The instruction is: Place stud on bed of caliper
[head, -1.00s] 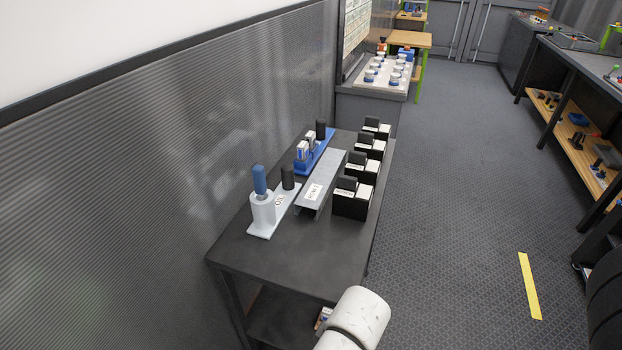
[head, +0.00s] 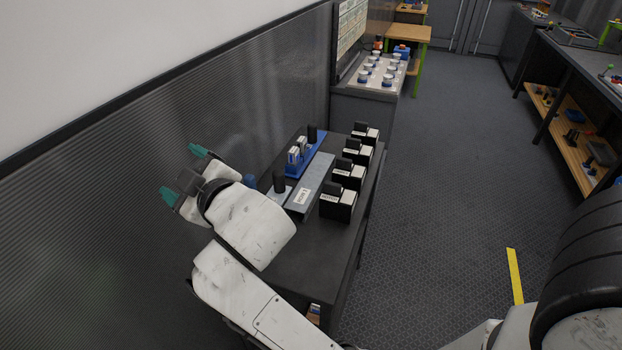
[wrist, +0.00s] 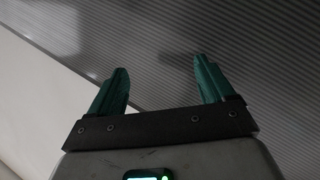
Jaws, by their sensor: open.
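My gripper (head: 183,173) is open and empty, raised beside the ribbed wall left of the dark table. Its two green fingers also show spread in the wrist view (wrist: 161,66), with only wall between them. I cannot tell for certain which item is the stud or the caliper; the labels are too small to read. On the table are a blue holder (head: 312,158) with pale blocks and a dark post, a grey labelled channel (head: 316,180), and a light grey base (head: 283,196) with a dark upright cylinder (head: 279,182). My arm hides most of that base; a blue top (head: 250,181) peeks out.
Several black-and-white labelled boxes (head: 338,203) line the table's right edge. The front of the dark table (head: 318,262) is bare. A cabinet with white-and-blue round items (head: 372,72) stands behind. Open floor (head: 440,160) lies to the right.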

